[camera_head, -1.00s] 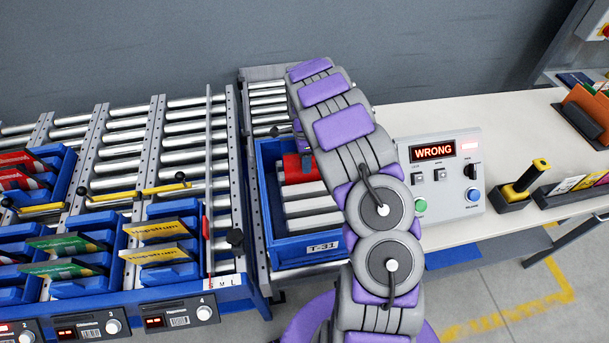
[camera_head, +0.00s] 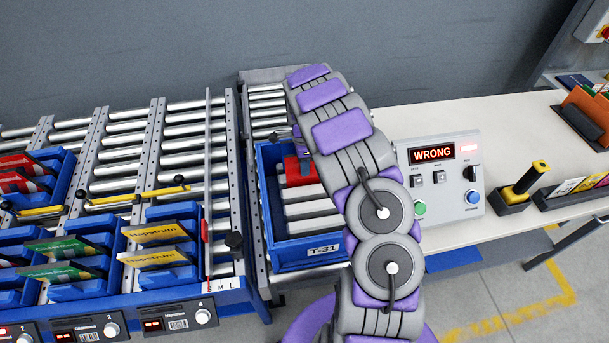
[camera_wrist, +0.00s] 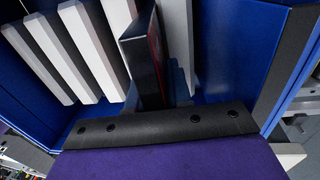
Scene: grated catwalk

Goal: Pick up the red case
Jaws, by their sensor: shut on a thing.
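The red case (camera_head: 301,172) is in the blue bin marked T-31 (camera_head: 312,255), near its back end, partly hidden by my arm. In the wrist view the case (camera_wrist: 145,62) shows as a dark slab with a thin red face, standing on edge between white slats. My gripper (camera_wrist: 167,100) reaches down into the bin and is shut on the case. The fingertips are mostly hidden behind the dark bolted plate in the wrist view, and my arm covers the gripper in the head view.
White slats (camera_head: 310,208) fill much of the bin, which stands on a roller track. A control box (camera_head: 440,178) reading WRONG is on the bench at right. Left lanes hold blue trays (camera_head: 165,250) with coloured cases. Blue bin walls (camera_wrist: 240,50) stand close around my gripper.

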